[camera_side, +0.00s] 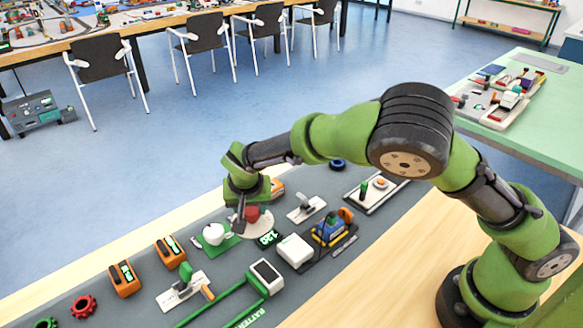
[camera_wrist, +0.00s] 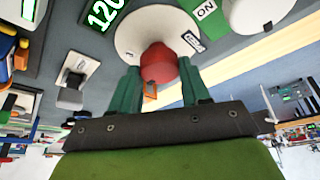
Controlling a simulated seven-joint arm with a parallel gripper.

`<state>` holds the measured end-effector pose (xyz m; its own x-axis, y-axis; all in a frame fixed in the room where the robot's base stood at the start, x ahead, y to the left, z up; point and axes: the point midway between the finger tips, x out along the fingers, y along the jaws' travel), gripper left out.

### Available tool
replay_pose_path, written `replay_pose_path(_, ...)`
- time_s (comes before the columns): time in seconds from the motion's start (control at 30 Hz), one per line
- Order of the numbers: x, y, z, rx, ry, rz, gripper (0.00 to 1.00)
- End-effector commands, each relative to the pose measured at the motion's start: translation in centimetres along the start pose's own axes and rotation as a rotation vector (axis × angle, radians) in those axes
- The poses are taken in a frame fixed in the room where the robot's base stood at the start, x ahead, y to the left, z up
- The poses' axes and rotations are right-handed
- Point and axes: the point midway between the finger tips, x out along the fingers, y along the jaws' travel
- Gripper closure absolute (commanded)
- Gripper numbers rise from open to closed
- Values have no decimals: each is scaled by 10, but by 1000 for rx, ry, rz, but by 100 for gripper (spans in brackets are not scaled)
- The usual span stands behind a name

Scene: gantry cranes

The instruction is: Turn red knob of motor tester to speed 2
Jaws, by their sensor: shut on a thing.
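The red knob (camera_wrist: 158,64) stands on a round white dial plate (camera_wrist: 135,28) in the wrist view. My gripper (camera_wrist: 158,78) is shut on the knob, with one green finger on each side of it. A green display reading 120 (camera_wrist: 103,14) lies beside the dial. In the side view the red knob (camera_side: 252,213) and the white dial plate (camera_side: 262,226) show under my gripper (camera_side: 243,213). The 120 display (camera_side: 268,238) is just right of the plate. Small labels on the dial are too small to read in full, and the fingers hide part of it.
A white teapot-like thing (camera_side: 214,234) on a green mat stands left of the dial. A white box (camera_side: 294,250), a blue and yellow device (camera_side: 331,228) and a small lever plate (camera_side: 306,208) are to the right. Orange boxes (camera_side: 124,279) stand farther left on the grey mat.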

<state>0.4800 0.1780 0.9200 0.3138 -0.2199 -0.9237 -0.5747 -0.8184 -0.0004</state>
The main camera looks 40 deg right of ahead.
Motion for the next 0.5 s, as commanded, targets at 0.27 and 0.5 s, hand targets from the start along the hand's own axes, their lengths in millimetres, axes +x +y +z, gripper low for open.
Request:
replay_pose_path(0.27,0,0,1,0,-2,0,28)
replay_pose_path(0.5,-2,0,0,-1,-1,-1,28)
